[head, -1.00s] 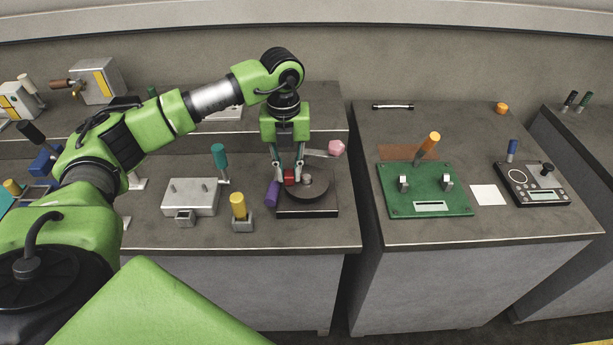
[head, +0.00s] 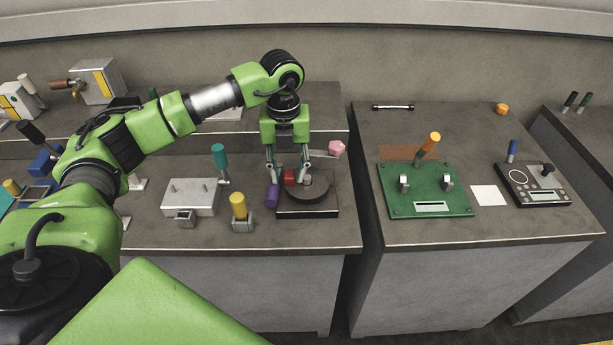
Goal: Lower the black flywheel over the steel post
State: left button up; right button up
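The black flywheel (head: 319,192) is a dark disc lying flat, low over a dark square base (head: 308,212) on the left bench. A small grey round stub, apparently the steel post's top (head: 308,181), shows at its middle. A red block (head: 290,176) stands at the disc's left rear edge. My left gripper (head: 289,178) points down over that edge, its fingers apart on either side of the red block with gaps visible. The gap under the disc is too small to judge. My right gripper is not in view.
A purple cylinder (head: 272,195) stands close to the left finger. A yellow-topped peg (head: 239,206), a grey block (head: 190,196) and a teal handle (head: 219,157) are left. A pink knob (head: 336,148) is behind right. A green board (head: 428,201) lies on the right bench.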

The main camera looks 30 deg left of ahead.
pick_arm(q)
notch_tip(320, 180, up, 12)
dwell(0.4)
